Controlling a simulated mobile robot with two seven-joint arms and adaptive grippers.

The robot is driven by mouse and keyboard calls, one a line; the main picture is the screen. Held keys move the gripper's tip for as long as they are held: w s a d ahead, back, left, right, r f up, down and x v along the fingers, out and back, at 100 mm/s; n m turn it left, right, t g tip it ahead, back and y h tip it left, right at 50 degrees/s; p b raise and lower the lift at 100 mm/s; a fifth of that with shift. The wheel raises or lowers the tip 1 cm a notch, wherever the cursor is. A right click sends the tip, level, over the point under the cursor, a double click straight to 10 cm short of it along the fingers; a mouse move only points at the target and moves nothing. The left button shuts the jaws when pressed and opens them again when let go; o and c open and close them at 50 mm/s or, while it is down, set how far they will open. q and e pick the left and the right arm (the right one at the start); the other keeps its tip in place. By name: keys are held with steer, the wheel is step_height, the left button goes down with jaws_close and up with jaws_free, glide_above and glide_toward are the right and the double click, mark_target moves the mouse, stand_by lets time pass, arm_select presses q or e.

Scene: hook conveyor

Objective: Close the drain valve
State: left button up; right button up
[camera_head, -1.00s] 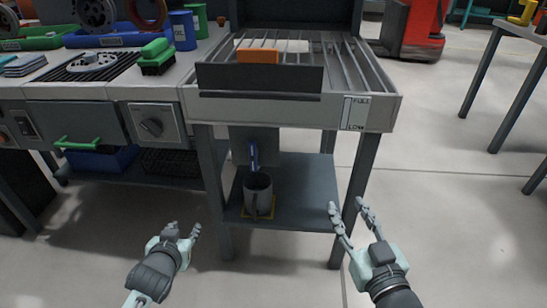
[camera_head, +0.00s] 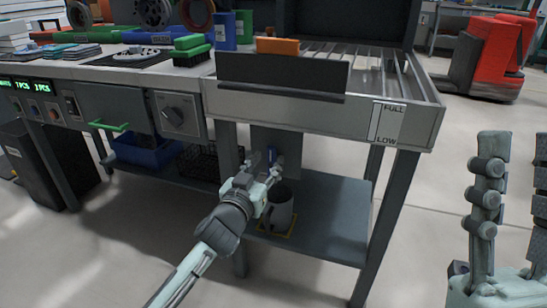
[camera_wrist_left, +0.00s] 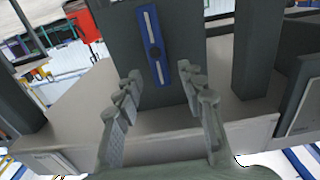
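The drain valve's blue handle (camera_head: 271,154) sits on a dark panel under the sink-like basin, partly hidden by my left gripper (camera_head: 265,166). In the left wrist view the blue handle (camera_wrist_left: 151,22) is a long bar with a dark round centre, upright and slightly tilted. There my left gripper (camera_wrist_left: 160,76) is open, its two fingers apart below and to either side of the handle's lower end; I see no grip on it. A grey mug (camera_head: 280,209) stands on the lower shelf beneath the valve, partly behind the left gripper. My right gripper (camera_head: 517,145) is open and empty at the right.
The basin (camera_head: 425,112) has a FULL/LOW gauge, a dark front plate and an orange block (camera_head: 278,46) on top. Table legs flank the lower shelf (camera_head: 335,215). A workbench with a control knob (camera_head: 173,117) adjoins on the left.

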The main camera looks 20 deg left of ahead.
mark_target(271, 156)
arm_select(q)
steer(key=shift+w, duration=2)
steer(key=shift+d, duration=0.1)
jaws_close()
